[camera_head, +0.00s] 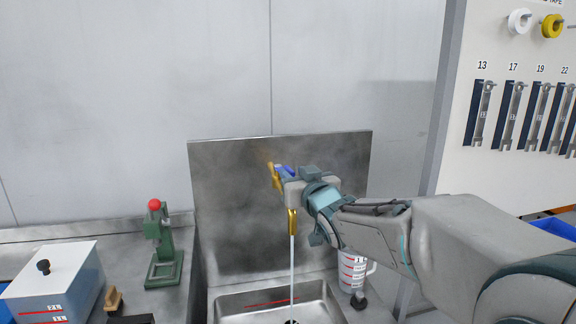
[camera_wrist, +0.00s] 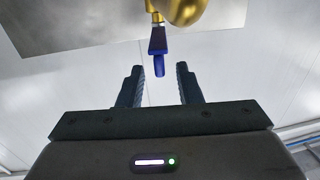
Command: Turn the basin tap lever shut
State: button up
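The basin tap (camera_head: 291,218) is brass-coloured, and a white stream of water runs from its spout into the steel basin (camera_head: 240,299). Its blue lever (camera_head: 281,169) shows near the top of the tap in the head view, partly hidden by my gripper (camera_head: 284,172). In the wrist view the blue lever (camera_wrist: 158,52) hangs from the brass tap body (camera_wrist: 183,10). My gripper (camera_wrist: 160,78) is open there, with the lever's tip at the gap between its two fingers. I cannot tell whether either finger touches the lever.
A steel splashback (camera_head: 230,200) stands behind the basin. A white measuring jug (camera_head: 352,272) stands right of the basin. A green press with a red knob (camera_head: 162,245) and a lidded box (camera_head: 55,280) stand on the left. Spanners (camera_head: 482,115) hang on the right panel.

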aim_at(286, 166)
jog(key=shift+p+x, duration=0.45)
jog(key=shift+x, duration=2.35)
grip_shut()
